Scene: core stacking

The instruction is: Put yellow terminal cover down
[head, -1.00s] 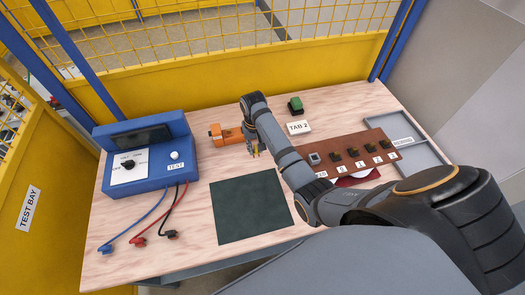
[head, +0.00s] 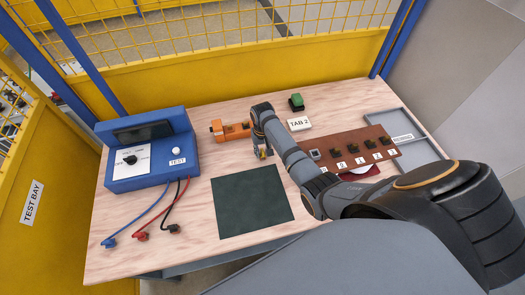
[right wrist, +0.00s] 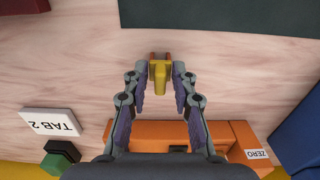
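The yellow terminal cover (right wrist: 160,75) is a small T-shaped piece between the fingertips of my right gripper (right wrist: 161,72) in the right wrist view. The fingers flank it closely on both sides, and it appears to be held. In the head view the right gripper (head: 263,154) points down over bare wood, just beyond the dark green mat (head: 252,203) and on the near side of the orange device (head: 230,131). Whether the cover touches the table is hard to tell. My left gripper is not in view.
A blue test box (head: 150,160) with coloured leads stands at the left. A TAB 2 label block (head: 299,124), a green-topped block (head: 296,102), a brown board (head: 365,143) with several black pieces and a grey tray (head: 424,148) lie to the right. The mat is clear.

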